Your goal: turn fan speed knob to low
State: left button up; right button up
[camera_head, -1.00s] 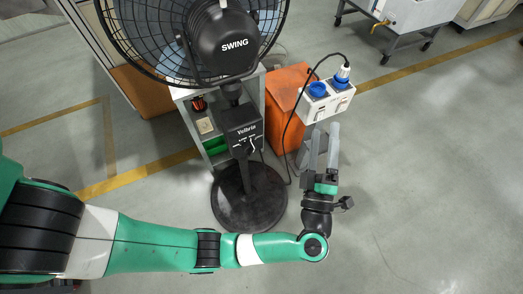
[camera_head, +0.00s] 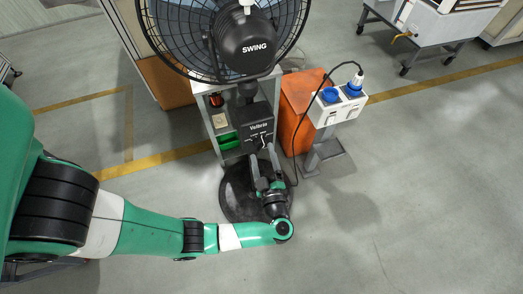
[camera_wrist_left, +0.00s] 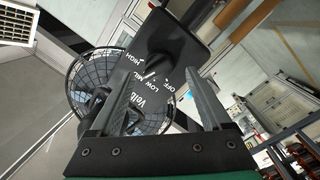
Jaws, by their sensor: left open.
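The black fan control box (camera_head: 256,127) stands on the fan's pole below the head in the head view. Its front panel fills the upper middle of the left wrist view (camera_wrist_left: 185,45), with white labels including OFF, LOW and HIGH. The dark fan speed knob (camera_wrist_left: 155,65) is on that panel; its exact setting is hard to read. My left gripper (camera_head: 263,158) is open just in front of the box's lower part. In the left wrist view its two grey fingers (camera_wrist_left: 160,85) reach toward the panel, one on each side of the knob, apparently holding nothing.
The caged fan head (camera_head: 240,45) is above the box, and the round black base (camera_head: 232,195) is below. A white socket box (camera_head: 337,105) with blue sockets and a black cable stands to the right beside an orange bin (camera_head: 298,100).

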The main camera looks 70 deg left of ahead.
aim_at(261, 145)
pick_arm(q)
jog(key=shift+w+a, duration=0.2)
jog(key=shift+a, duration=0.95)
grip_shut()
